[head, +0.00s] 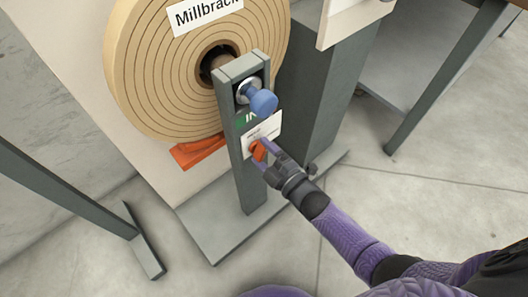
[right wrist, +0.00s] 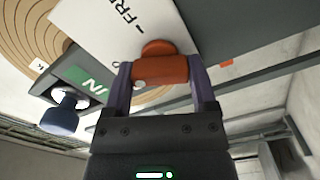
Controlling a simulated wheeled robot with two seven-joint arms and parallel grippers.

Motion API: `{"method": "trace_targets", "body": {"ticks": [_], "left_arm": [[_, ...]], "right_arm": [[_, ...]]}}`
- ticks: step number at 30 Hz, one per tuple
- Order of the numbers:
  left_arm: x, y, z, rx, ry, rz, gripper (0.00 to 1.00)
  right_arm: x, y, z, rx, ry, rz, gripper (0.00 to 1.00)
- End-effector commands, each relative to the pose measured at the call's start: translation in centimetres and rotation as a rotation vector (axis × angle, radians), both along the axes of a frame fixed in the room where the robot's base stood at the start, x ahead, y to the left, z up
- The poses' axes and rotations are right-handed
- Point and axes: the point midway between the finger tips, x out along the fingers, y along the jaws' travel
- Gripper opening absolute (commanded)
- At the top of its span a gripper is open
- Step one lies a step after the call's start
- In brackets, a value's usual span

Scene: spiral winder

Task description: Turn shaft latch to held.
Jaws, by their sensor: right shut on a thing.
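The shaft latch is an orange-red knob (head: 258,150) on the front of a grey post (head: 250,185), at the lower edge of a white label plate (head: 266,131). My right gripper (head: 265,154) is shut on the knob. In the right wrist view the orange knob (right wrist: 160,69) sits between the two purple fingers, in front of the white plate (right wrist: 115,35), which shows part of a word, "FR". The fingers hide the knob's sides. My left gripper is in neither view.
A blue knob (head: 263,102) sticks out of the post above the plate, beside a green "IN" mark (head: 246,118). A large tan roll labelled "Millbrack" (head: 160,75) stands behind, with an orange-red piece (head: 198,151) under it. Grey table legs (head: 60,190) stand left and right.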

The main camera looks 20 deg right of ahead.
Motion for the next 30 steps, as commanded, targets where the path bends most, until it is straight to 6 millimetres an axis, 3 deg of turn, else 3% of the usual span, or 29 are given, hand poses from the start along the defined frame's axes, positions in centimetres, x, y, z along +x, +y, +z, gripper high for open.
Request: {"method": "trace_targets", "body": {"ticks": [15,30], "left_arm": [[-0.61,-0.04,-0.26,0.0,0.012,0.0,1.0],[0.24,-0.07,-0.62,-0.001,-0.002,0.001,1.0]], "right_arm": [[-0.07,0.0,-0.15,-0.333,-0.117,0.0,0.15],[-0.06,0.0,-0.12,-0.418,-0.148,0.0,0.15]]}}
